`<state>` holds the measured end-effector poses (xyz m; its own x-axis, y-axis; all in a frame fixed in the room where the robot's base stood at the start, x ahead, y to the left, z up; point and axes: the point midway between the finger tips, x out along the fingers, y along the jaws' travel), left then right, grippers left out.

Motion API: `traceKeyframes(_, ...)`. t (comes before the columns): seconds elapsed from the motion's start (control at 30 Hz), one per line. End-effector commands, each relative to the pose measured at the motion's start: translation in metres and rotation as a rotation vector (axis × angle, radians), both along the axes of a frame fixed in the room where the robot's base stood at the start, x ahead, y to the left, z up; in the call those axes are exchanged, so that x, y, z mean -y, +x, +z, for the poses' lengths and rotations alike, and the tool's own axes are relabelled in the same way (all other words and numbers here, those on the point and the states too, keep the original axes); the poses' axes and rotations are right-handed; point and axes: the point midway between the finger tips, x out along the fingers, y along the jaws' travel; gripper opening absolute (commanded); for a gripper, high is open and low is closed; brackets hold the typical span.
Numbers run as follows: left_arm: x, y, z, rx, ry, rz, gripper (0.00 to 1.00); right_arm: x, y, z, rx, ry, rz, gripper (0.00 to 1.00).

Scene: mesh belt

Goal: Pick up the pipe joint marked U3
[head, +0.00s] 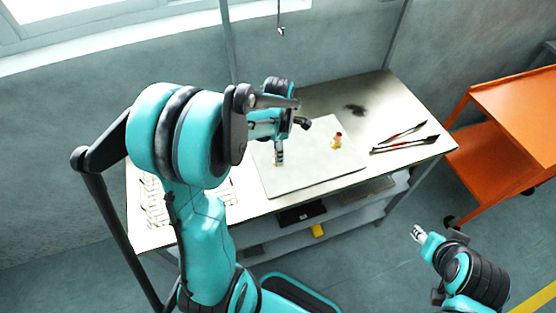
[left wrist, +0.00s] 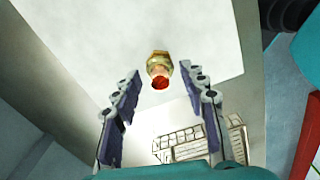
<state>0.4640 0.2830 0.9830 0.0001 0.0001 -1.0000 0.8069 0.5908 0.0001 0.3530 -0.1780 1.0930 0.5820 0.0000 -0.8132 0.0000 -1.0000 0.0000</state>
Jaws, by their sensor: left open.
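A small brass pipe joint with a red end (head: 337,139) stands on the pale board (head: 310,178) on the table. My left gripper (head: 279,160) points down over the board, to the left of that joint. In the left wrist view a brass joint with a red end (left wrist: 160,68) shows between the tips of my open left gripper (left wrist: 160,76), with neither finger seen touching it. I cannot tell whether both views show the same joint. No U3 mark can be read. My right gripper (head: 418,233) is off the table at lower right, too small to judge.
Long thin tools (head: 405,145) lie on the table's right side, near a dark smudge (head: 355,109). A white mesh belt (head: 155,205) is at the left end. An orange cart (head: 490,160) stands at right. Dark items (head: 302,214) and a yellow one (head: 318,231) sit on the shelf below.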

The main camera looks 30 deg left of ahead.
Motion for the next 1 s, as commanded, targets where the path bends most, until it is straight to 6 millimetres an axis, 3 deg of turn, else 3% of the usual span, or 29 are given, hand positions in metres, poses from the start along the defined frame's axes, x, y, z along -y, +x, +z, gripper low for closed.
traceKeyframes(0.3,0.000,0.000,-0.007,0.000,0.000,-0.001,0.43,0.000,0.000,-0.002,0.000,0.000,0.000,0.40)
traceKeyframes(0.47,0.000,0.000,-0.007,0.000,0.000,-0.001,0.01,0.000,0.000,-0.002,0.000,0.000,0.000,0.40)
traceKeyframes(0.83,0.000,0.000,-0.006,0.000,0.000,-0.001,0.00,0.000,0.000,-0.001,0.000,0.000,0.000,0.40)
traceKeyframes(1.0,0.000,0.000,0.006,0.001,0.001,-0.001,0.00,0.000,0.000,0.003,0.000,0.000,0.000,0.40)
